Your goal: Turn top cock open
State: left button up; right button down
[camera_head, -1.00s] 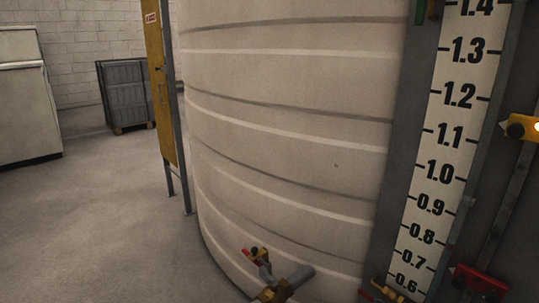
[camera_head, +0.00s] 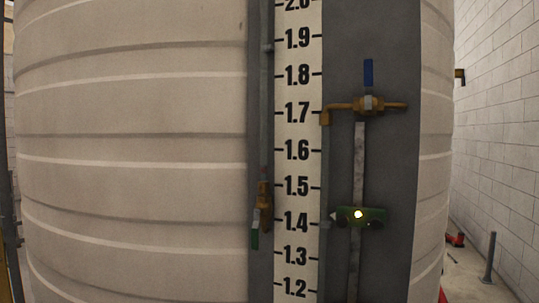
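A brass cock with a blue lever (camera_head: 368,73) sits high on the grey panel, right of the scale. Its lever points straight up, and its brass body (camera_head: 367,105) lies across on a horizontal pipe. A second brass valve (camera_head: 264,196) with a green lever (camera_head: 255,238) sits left of the scale; that lever hangs down. Neither of my grippers is in view.
The large ribbed cream tank (camera_head: 130,150) fills the left and middle. A white scale (camera_head: 297,150) runs down the grey panel (camera_head: 390,150). A green bracket with a light (camera_head: 360,216) sits beside it. A white block wall (camera_head: 500,130) stands at right.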

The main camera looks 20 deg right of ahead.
aim_at(368, 65)
jog(key=z, duration=1.35)
